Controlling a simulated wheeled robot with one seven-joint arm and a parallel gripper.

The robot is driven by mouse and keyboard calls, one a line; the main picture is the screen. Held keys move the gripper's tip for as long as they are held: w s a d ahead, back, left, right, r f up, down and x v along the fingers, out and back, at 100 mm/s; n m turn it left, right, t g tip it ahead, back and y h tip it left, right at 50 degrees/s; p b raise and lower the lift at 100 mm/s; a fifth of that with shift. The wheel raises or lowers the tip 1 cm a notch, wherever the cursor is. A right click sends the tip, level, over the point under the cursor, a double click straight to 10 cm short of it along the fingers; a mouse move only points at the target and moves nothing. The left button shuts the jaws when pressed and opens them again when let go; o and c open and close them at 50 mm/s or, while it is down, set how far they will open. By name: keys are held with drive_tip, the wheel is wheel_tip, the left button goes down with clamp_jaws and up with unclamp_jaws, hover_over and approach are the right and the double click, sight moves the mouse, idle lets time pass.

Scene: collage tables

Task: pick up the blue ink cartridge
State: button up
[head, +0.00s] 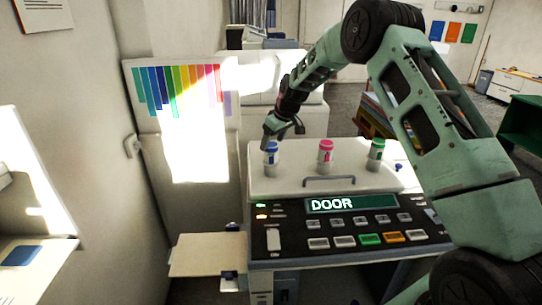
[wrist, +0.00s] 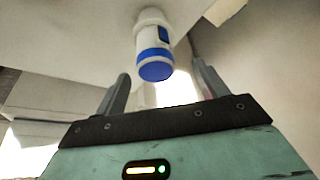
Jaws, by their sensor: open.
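The blue ink cartridge (head: 271,158) is a white cylinder with a blue cap and blue label. It stands upright at the left of the machine's pale top. In the wrist view the cartridge (wrist: 152,40) shows beyond the fingertips, its blue end facing my gripper (wrist: 163,82). The fingers are apart on either side of its line, with nothing between them. In the head view my gripper (head: 283,134) is just above the cartridge's cap. Whether a finger touches it cannot be told.
A pink-capped cartridge (head: 325,156) and a green-capped cartridge (head: 376,153) stand to the right on the same top. A grey handle (head: 329,181) lies in front of them. The control panel (head: 350,228) reads DOOR. A side tray (head: 207,256) sticks out at the left.

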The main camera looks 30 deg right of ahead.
sight(272, 144)
drive_tip(key=shift+d+p+x, duration=0.1)
drive_tip(key=shift+p+x, duration=0.8)
drive_tip(key=shift+x, duration=0.25)
drive_tip(key=shift+d+p+x, duration=0.15)
drive_tip(key=shift+p+x, duration=0.7)
drive_tip(key=shift+x, duration=0.25)
drive_tip(key=shift+w+f, duration=0.4)
drive_tip(key=shift+f, duration=0.2)
drive_tip(key=c, duration=1.1)
